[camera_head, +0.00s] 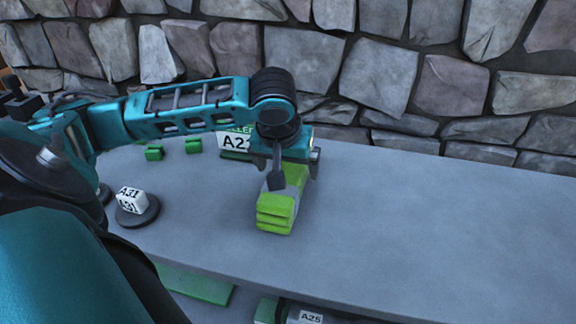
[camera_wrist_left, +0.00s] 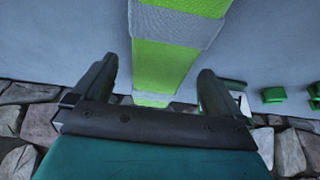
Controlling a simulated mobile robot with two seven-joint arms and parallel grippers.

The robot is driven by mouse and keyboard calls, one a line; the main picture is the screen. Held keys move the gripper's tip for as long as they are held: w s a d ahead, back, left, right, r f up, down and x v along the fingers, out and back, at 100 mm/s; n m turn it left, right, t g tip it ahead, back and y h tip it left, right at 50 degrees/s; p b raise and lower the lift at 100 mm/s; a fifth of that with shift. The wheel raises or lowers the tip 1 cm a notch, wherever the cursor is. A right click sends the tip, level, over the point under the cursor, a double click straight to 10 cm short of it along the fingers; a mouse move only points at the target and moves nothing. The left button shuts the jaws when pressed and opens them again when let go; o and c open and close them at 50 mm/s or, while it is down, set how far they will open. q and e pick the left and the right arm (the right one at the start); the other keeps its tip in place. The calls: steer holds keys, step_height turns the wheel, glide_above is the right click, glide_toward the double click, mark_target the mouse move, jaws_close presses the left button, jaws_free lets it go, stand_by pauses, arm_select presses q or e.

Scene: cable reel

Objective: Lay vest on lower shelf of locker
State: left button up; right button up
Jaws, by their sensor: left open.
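The vest is a folded bundle, bright green with grey bands (camera_head: 274,218), lying on the grey top. My left gripper (camera_head: 295,180) is above it, pointing down, with its fingers open. In the left wrist view the vest (camera_wrist_left: 167,65) runs between the two open fingers (camera_wrist_left: 158,85), with a gap showing on both sides. The gripper hides part of the vest in the head view. I cannot make out the locker or its lower shelf for certain. My right gripper is not in view.
A white-and-green labelled item (camera_head: 234,143) stands close behind the gripper. Small green blocks (camera_head: 194,146) lie left of it. A white lettered cube (camera_head: 131,199) sits on a dark disc (camera_head: 138,215). A stone wall (camera_head: 380,75) backs the grey top (camera_head: 430,230), clear at right.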

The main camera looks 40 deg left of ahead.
mark_target(288, 167)
arm_select(q)
steer(key=b+x, duration=0.2)
steer(key=x, duration=0.3)
steer(key=shift+w+a+r, duration=0.1)
steer(key=shift+w, duration=0.1)
steer(key=c, duration=1.2)
